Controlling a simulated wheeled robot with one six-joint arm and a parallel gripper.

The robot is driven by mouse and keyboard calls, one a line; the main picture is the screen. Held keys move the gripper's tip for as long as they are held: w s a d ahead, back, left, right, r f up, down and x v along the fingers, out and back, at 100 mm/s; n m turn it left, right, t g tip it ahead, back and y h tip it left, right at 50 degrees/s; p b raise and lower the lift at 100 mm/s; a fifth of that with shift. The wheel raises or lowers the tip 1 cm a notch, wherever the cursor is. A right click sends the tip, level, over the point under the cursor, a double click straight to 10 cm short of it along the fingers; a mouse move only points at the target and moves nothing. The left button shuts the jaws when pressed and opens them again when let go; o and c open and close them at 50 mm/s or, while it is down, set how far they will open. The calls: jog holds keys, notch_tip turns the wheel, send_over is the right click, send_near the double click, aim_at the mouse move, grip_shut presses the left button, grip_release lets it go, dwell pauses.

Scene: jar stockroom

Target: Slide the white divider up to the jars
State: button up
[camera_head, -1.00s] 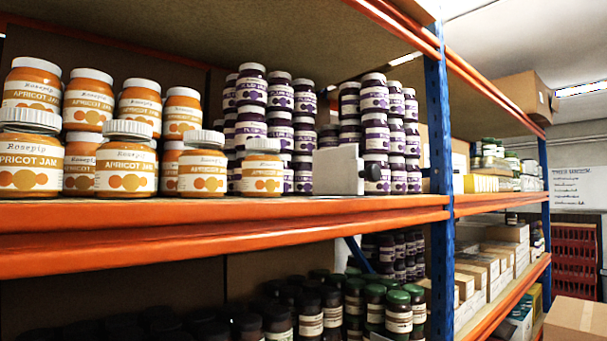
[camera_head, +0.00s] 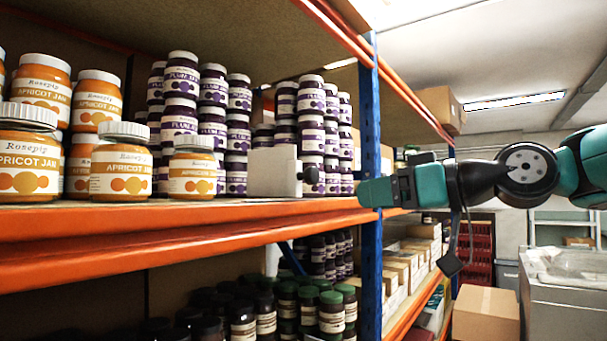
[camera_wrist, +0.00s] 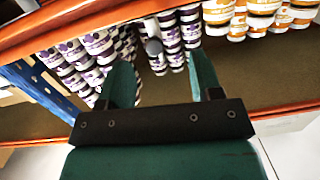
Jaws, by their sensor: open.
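The white divider (camera_head: 272,172) stands upright on the shelf, with a dark round knob (camera_head: 310,175) on its right side. Apricot jam jars (camera_head: 121,171) stand to its left; plum jam jars (camera_head: 317,105) stand behind it and to its right. A gap shows between the divider and the nearest front apricot jar (camera_head: 193,176). My gripper (camera_head: 366,191) is right of the knob, by the blue post. In the wrist view my gripper (camera_wrist: 163,78) is open and empty, its teal fingers apart. The knob (camera_wrist: 153,46) shows beyond and between them, apart from both; the divider is mostly hidden.
The orange shelf beam (camera_head: 180,222) runs along the front edge. A blue post (camera_head: 371,130) stands close to my gripper. An upper shelf (camera_head: 230,30) limits the height. Dark jars (camera_head: 330,312) fill the shelf below. A cardboard box (camera_head: 486,314) is at lower right.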

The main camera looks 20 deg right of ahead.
aim_at(316, 174)
notch_tip(316, 174, up, 4)
jog(key=d+t, duration=0.2)
jog(key=d, duration=0.1)
jog(key=p+x, duration=0.2)
jog(key=x, duration=0.3)
jog(key=p+x, duration=0.3)
jog(key=x, duration=0.2)
jog(key=a+p+x, duration=0.1)
jog(key=p+x, duration=0.2)
jog(key=x, duration=0.3)
jog(key=shift+s+f, duration=0.1)
jog(key=shift+s, duration=0.15)
jog(key=shift+w+a+f, duration=0.15)
jog(key=shift+w+a, duration=0.1)
jog(key=shift+w, duration=0.15)
